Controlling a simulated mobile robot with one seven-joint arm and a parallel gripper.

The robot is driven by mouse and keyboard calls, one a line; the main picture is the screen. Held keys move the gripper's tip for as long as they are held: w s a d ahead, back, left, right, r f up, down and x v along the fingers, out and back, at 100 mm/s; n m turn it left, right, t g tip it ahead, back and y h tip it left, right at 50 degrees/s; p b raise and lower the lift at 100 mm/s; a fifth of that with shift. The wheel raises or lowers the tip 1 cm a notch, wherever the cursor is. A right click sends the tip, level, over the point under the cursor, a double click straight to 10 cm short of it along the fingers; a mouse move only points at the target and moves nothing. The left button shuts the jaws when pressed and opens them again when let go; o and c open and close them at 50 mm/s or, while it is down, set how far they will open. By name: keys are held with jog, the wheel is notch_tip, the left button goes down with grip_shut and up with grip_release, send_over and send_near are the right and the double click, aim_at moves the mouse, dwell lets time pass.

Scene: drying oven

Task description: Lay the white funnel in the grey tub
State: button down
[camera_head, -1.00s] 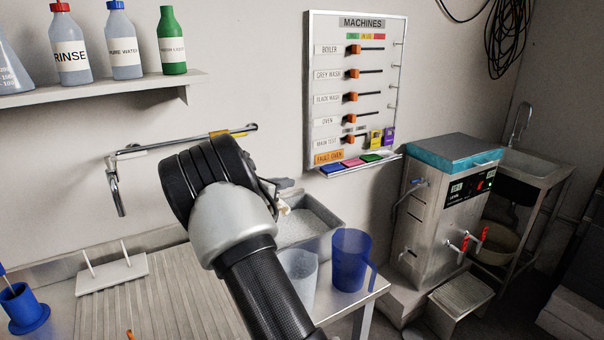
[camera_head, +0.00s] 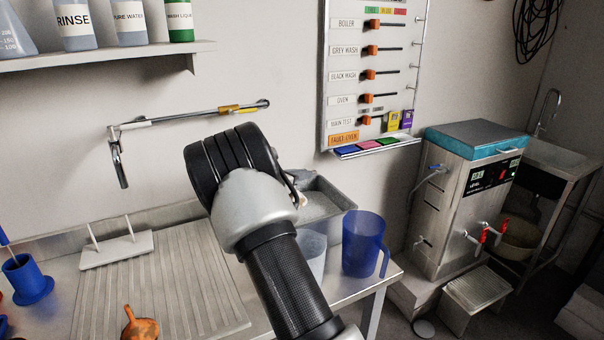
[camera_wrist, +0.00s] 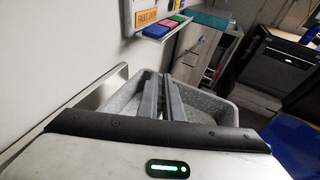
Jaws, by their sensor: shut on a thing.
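The grey tub (camera_head: 338,194) stands on the bench against the wall, behind the jugs. It also shows in the wrist view (camera_wrist: 118,101), below and around my fingers. My gripper (camera_wrist: 164,76) has its two fingers almost together over the tub. In the head view my gripper (camera_head: 296,180) is mostly hidden behind my wrist. A small pale piece, which looks like part of the white funnel (camera_head: 302,200), shows at the fingers. The rest of the funnel is hidden in both views. I cannot tell whether it touches the tub.
A blue jug (camera_head: 361,246) and a clear jug (camera_head: 314,252) stand just in front of the tub. An orange funnel (camera_head: 140,326) lies on the ridged drainboard (camera_head: 185,280). A wall pipe (camera_head: 190,117) runs behind my arm. The machines board (camera_head: 372,80) hangs above the tub.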

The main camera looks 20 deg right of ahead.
jog(key=shift+f, duration=0.2)
jog(key=c, duration=1.8)
grip_release()
jog(key=shift+c, duration=0.2)
jog(key=shift+a, duration=0.1)
jog(key=p+v, duration=0.2)
jog(key=v, duration=1.5)
jog(key=shift+s+r, duration=0.15)
